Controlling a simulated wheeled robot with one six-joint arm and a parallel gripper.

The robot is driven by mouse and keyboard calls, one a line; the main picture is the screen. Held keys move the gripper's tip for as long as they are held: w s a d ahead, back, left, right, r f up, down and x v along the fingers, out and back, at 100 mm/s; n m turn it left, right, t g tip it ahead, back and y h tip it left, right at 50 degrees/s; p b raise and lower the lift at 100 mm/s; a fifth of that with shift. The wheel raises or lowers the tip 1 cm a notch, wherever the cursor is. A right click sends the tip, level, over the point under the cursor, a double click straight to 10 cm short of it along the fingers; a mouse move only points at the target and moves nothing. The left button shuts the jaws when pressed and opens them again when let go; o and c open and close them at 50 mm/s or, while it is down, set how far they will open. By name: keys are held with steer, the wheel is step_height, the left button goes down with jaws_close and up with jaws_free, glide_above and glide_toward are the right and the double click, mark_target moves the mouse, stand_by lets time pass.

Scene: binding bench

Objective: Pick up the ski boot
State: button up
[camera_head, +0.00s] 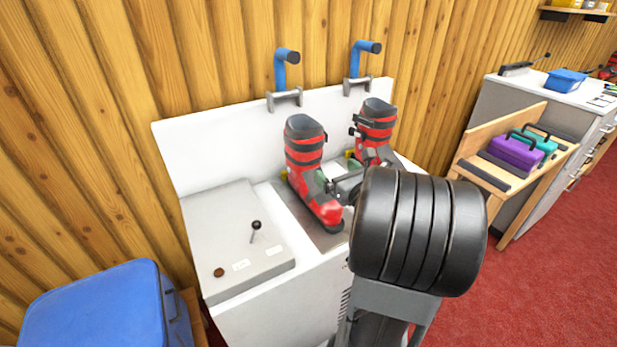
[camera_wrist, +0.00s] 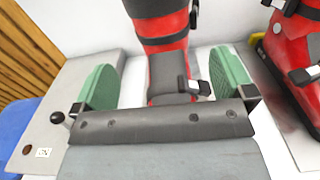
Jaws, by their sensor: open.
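Two red and black ski boots stand upright on the white bench, a left one (camera_head: 305,155) and a right one (camera_head: 375,130). In the wrist view the left boot (camera_wrist: 160,32) rises between the two green finger pads of my gripper (camera_wrist: 166,75), with a visible gap to the left pad. My gripper is open, and I cannot tell whether the right pad touches the boot. The right boot (camera_wrist: 290,55) stands outside the right pad. In the head view my gripper (camera_head: 341,181) is low beside the left boot, partly hidden by my arm.
The white bench (camera_head: 210,150) has a grey panel with a black lever (camera_head: 255,227) on the left. Blue-handled fixtures (camera_head: 287,70) stand on its back edge. A blue case (camera_head: 95,310) sits front left. A wooden rack holds a purple case (camera_head: 515,150). Red floor lies open right.

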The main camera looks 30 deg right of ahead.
mark_target(314, 150)
steer(key=w, duration=1)
steer(key=shift+d+r, duration=0.15)
steer(key=shift+r, duration=0.05)
steer(key=c, duration=1.7)
steer(key=shift+r, duration=0.15)
steer(key=shift+c, duration=0.5)
